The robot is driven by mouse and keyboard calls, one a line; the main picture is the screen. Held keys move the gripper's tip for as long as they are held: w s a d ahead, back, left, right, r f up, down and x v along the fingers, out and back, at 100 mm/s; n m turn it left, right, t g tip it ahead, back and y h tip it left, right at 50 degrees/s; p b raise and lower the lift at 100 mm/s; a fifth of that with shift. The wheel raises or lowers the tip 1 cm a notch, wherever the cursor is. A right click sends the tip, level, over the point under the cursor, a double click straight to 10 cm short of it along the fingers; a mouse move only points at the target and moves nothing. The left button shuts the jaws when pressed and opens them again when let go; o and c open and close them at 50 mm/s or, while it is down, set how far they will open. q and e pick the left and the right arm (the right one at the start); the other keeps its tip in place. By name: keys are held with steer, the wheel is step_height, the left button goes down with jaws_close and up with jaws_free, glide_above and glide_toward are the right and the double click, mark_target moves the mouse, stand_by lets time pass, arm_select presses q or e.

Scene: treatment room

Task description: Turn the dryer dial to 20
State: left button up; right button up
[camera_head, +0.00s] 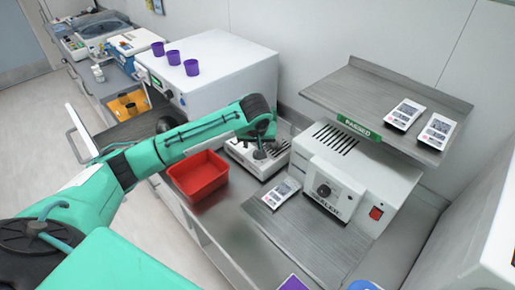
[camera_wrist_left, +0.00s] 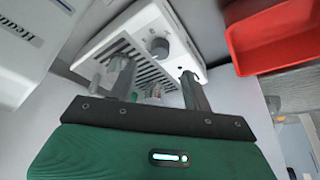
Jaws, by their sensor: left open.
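The dryer, a small white box with a slotted top, stands on the steel counter in the middle of the head view (camera_head: 246,158); it also shows in the left wrist view (camera_wrist_left: 105,45). Its round grey dial (camera_wrist_left: 158,47) is on the end by the red tray. My left gripper (camera_head: 264,146) is over the dryer, and in the wrist view its two fingers (camera_wrist_left: 154,70) are spread, with the dial beyond the gap between them. They seem apart from the dial. The dial's marks are too small to read. My right gripper is not in view.
A red tray (camera_head: 197,184) sits left of the dryer. The sealer (camera_head: 379,177) with its own black knob and red switch stands to the right, under a grey shelf (camera_head: 345,90). A handheld meter (camera_head: 281,191) lies in front. A large white machine (camera_head: 225,68) stands behind.

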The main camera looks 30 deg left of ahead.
arm_select(q)
steer(key=p+x, duration=0.1)
steer(key=x, duration=0.4)
steer(key=shift+w+f, duration=0.15)
steer(key=shift+f, duration=0.2)
steer(key=shift+w+a+f, duration=0.1)
steer(key=shift+f, duration=0.2)
steer(key=shift+w+f, duration=0.1)
steer(key=shift+f, duration=0.1)
steer(key=c, duration=0.9)
steer(key=shift+c, duration=0.4)
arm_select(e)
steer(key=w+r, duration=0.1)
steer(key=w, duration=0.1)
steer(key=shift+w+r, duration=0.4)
